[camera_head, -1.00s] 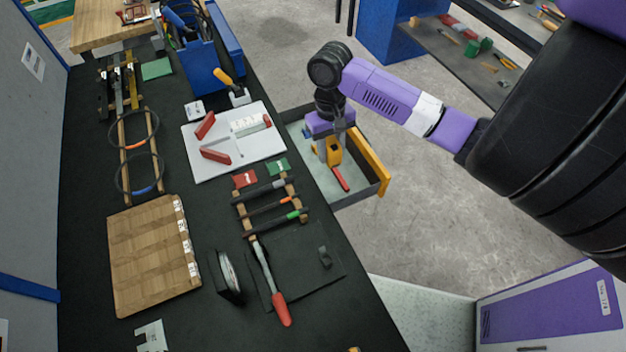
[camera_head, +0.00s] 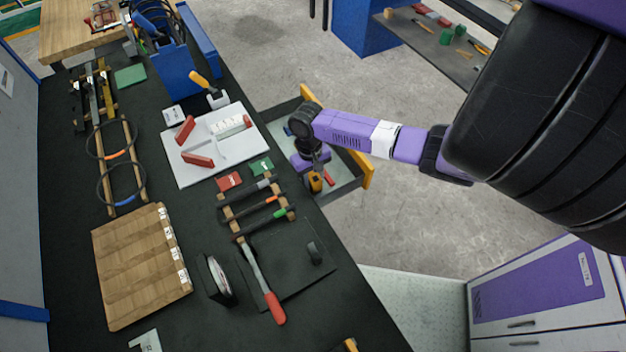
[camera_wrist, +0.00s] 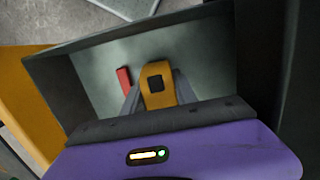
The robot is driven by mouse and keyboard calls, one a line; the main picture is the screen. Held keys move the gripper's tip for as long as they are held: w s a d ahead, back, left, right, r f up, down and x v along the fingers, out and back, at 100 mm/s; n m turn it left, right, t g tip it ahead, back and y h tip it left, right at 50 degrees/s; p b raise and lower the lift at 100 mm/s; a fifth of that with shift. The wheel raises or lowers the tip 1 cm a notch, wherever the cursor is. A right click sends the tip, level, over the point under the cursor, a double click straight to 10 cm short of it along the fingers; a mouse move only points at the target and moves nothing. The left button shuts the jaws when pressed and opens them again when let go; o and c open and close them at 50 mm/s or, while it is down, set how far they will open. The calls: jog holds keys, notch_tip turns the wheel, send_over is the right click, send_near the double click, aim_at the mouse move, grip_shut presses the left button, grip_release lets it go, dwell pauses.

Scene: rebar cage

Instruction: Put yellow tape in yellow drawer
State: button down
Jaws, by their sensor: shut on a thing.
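The yellow tape (camera_wrist: 158,82) is a yellow tape measure with a dark square on its face. In the wrist view it sits between the fingers of my gripper (camera_wrist: 154,100), which is shut on it. In the head view the tape (camera_head: 315,182) shows below my gripper (camera_head: 317,172), inside the outline of the open drawer. The drawer (camera_head: 345,192) has a yellow front (camera_head: 367,170) and a pale floor. Whether the tape touches the floor I cannot tell. The arm hides part of the drawer.
A red item (camera_wrist: 124,82) lies in the drawer beside the tape. The black worktop (camera_head: 350,290) beside the drawer holds a white board (camera_head: 220,155), a wooden board (camera_head: 140,265), a rack of tools (camera_head: 255,205) and a red-handled tool (camera_head: 273,308). Dark drawer walls surround the gripper.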

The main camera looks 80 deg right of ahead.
jog(key=shift+f, duration=0.2)
jog(key=shift+f, duration=0.15)
jog(key=c, duration=1)
grip_release()
jog(key=shift+o, duration=0.2)
jog(key=r, duration=0.8)
jog(key=w+d+r+b, duration=0.1)
jog(key=r, duration=0.3)
jog(key=shift+r, duration=0.2)
